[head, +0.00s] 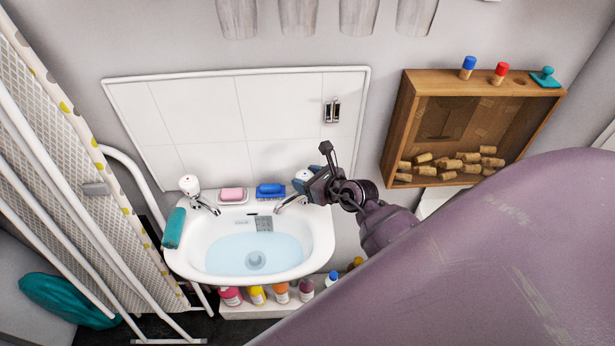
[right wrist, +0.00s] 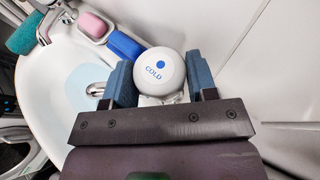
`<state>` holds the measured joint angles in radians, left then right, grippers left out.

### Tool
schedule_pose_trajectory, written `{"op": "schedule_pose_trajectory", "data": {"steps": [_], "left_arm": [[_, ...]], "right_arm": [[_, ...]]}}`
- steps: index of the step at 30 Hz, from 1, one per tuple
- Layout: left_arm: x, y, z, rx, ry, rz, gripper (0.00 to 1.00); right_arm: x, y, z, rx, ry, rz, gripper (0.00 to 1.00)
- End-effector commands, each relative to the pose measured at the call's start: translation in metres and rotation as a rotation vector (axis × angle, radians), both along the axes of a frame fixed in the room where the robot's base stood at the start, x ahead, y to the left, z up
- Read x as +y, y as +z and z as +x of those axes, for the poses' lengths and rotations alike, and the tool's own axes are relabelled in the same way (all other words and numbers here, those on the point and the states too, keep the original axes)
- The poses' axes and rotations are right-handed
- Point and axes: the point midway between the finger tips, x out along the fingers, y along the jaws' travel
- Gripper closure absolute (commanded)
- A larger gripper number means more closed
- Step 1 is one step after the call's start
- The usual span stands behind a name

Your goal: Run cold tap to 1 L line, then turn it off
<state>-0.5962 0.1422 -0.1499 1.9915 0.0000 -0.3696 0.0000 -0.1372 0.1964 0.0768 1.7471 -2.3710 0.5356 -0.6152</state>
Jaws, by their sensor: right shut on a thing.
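The white sink (head: 320,235) stands against the wall with pale blue water (head: 240,253) in its bowl. A small grey plate (head: 264,224) is on the bowl's back wall; its markings are too small to read. The cold tap knob (right wrist: 160,72) is round and white, with a blue dot and the word COLD. My right gripper (head: 304,181) is shut on this knob, one blue finger pad on each side. The cold tap's spout (head: 289,204) points into the bowl; I cannot tell whether water runs from it. My left gripper is out of view.
A second tap (head: 191,187) stands at the sink's left. Pink soap (head: 232,195) and a blue brush (head: 270,190) lie between the taps. A teal cloth (head: 174,228) hangs on the left rim. Several bottles (head: 281,293) stand below. A wooden box (head: 397,130) is at right.

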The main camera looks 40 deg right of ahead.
Motion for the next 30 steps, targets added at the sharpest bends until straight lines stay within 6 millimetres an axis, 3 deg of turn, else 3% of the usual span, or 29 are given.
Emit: {"op": "schedule_pose_trajectory", "data": {"steps": [1, 2, 4, 16, 30], "left_arm": [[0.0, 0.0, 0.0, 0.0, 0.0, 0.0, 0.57], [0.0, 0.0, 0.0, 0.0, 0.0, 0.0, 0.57], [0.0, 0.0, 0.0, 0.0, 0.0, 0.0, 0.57], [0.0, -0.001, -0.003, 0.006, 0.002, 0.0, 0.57], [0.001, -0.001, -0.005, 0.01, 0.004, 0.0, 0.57]], "right_arm": [[-0.001, 0.001, 0.001, -0.003, -0.002, 0.0, 0.71], [-0.001, 0.001, 0.001, -0.003, -0.002, 0.0, 0.45], [-0.001, 0.001, 0.0, -0.003, -0.002, 0.0, 0.37], [-0.002, 0.003, -0.008, 0.001, 0.0, 0.0, 0.37], [-0.018, 0.033, -0.079, 0.0, -0.001, -0.001, 0.37]]}}
